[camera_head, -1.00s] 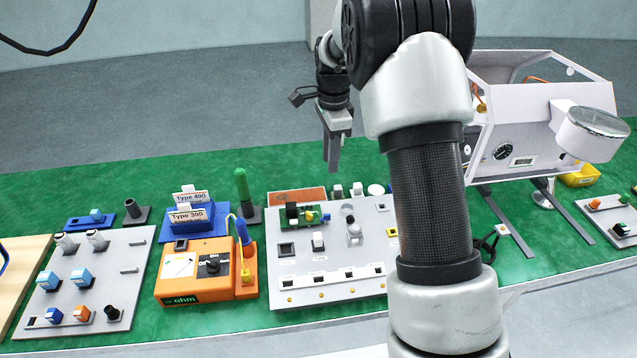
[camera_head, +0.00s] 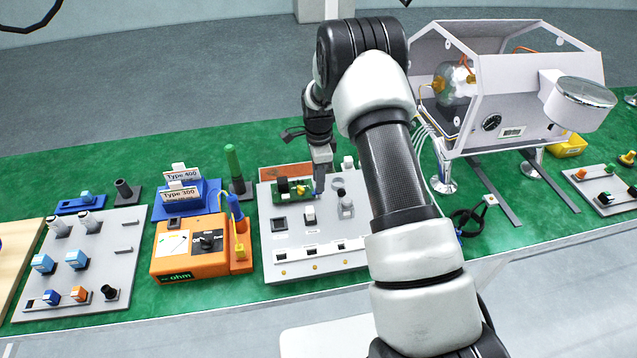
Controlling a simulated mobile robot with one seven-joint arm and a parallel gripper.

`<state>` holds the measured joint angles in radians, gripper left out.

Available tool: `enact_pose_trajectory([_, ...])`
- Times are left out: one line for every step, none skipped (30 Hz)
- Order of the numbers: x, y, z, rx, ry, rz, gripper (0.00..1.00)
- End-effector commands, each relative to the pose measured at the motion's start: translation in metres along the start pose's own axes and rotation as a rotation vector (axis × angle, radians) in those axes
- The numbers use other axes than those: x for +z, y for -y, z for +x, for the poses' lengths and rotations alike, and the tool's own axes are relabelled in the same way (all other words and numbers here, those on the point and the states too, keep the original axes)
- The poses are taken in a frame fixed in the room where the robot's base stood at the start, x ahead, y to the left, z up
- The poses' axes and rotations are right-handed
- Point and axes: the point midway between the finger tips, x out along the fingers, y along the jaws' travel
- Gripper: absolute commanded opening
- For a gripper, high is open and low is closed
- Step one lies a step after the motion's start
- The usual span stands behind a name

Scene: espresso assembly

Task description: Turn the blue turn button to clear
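A small blue part (camera_head: 319,192), which looks like the blue turn button, is at the right end of a green circuit board (camera_head: 283,198) on the grey panel, beside a yellow part (camera_head: 301,190). It is mostly covered by my gripper. My gripper (camera_head: 321,186) points down with its fingertips at the blue part. It is seen nearly edge-on, so I cannot tell whether the fingers are apart or closed on the button. The button's turn position and any clear marking cannot be read.
The grey panel (camera_head: 268,258) holds switches and knobs around the board. The orange ohm meter (camera_head: 190,262) stands to its left, with a blue holder (camera_head: 205,210) of type cards behind. The white espresso machine frame (camera_head: 478,128) is to the right. My arm covers the panel's right side.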

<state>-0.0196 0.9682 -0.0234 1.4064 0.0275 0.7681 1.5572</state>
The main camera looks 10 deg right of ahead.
Motion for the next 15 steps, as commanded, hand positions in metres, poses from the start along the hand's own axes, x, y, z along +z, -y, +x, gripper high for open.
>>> enact_pose_trajectory([0.0, 0.0, 0.008, 0.002, 0.0, 0.0, 0.27])
enact_pose_trajectory([0.0, 0.0, 0.011, 0.001, 0.0, 0.0, 0.27])
enact_pose_trajectory([0.0, 0.0, 0.015, 0.0, 0.001, 0.0, 0.27])
enact_pose_trajectory([0.0, 0.0, 0.017, 0.0, 0.001, 0.0, 0.27])
enact_pose_trajectory([0.0, 0.0, 0.019, 0.0, 0.001, 0.0, 0.27])
enact_pose_trajectory([0.001, 0.0, 0.021, 0.0, 0.001, 0.0, 0.27])
enact_pose_trajectory([0.001, 0.0, 0.022, 0.0, 0.001, 0.0, 0.27])
enact_pose_trajectory([0.001, 0.001, 0.023, -0.001, 0.001, 0.0, 0.27])
enact_pose_trajectory([0.001, 0.001, 0.024, -0.001, 0.001, 0.0, 0.27])
enact_pose_trajectory([0.001, 0.001, 0.024, -0.001, 0.001, 0.0, 0.27])
enact_pose_trajectory([0.001, 0.001, 0.024, -0.001, 0.001, 0.0, 0.27])
enact_pose_trajectory([0.0, 0.001, 0.025, -0.001, 0.001, 0.0, 0.27])
enact_pose_trajectory([0.0, 0.001, 0.024, -0.001, 0.001, 0.0, 0.27])
enact_pose_trajectory([0.0, 0.001, 0.024, -0.001, 0.001, 0.0, 0.27])
enact_pose_trajectory([0.0, 0.001, 0.024, -0.001, 0.001, 0.0, 0.27])
